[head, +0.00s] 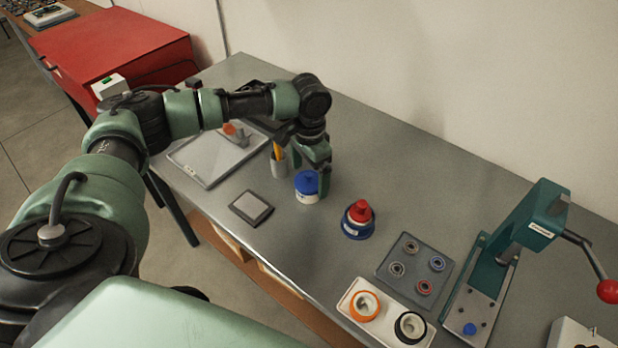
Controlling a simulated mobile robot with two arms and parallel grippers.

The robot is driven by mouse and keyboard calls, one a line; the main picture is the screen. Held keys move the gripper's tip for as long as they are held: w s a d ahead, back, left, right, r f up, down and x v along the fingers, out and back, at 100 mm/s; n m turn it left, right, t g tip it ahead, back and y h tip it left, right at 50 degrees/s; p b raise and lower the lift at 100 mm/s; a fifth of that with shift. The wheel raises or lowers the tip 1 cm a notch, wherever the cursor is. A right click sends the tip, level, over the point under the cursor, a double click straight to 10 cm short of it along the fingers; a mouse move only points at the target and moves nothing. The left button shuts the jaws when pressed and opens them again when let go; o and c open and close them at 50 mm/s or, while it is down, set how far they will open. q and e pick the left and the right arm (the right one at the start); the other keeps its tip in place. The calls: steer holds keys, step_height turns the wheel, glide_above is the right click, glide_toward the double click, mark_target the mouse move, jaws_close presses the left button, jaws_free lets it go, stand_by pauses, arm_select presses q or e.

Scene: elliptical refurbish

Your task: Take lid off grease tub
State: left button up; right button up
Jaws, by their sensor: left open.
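A small white tub (306,198) with a blue knobbed lid (307,182) stands upright on the grey metal workbench (310,249); I take it to be the grease tub. The lid sits on the tub. My left gripper (312,178) points down right at the tub, its fingers open, partly overlapping the lid in this view. I cannot tell whether the fingers touch the lid. My right gripper is out of view.
A blue container with a red top (360,212) stands just right of the tub. Nearby are a small dark pad (251,208), a cup with a yellow tool (278,164), a grey tray of rings (414,268), a white tray (386,325) and a green press (520,235).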

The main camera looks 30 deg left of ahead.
arm_select(q)
steer(key=shift+s, duration=0.1)
steer(key=c, duration=1.4)
steer(key=shift+r, duration=0.2)
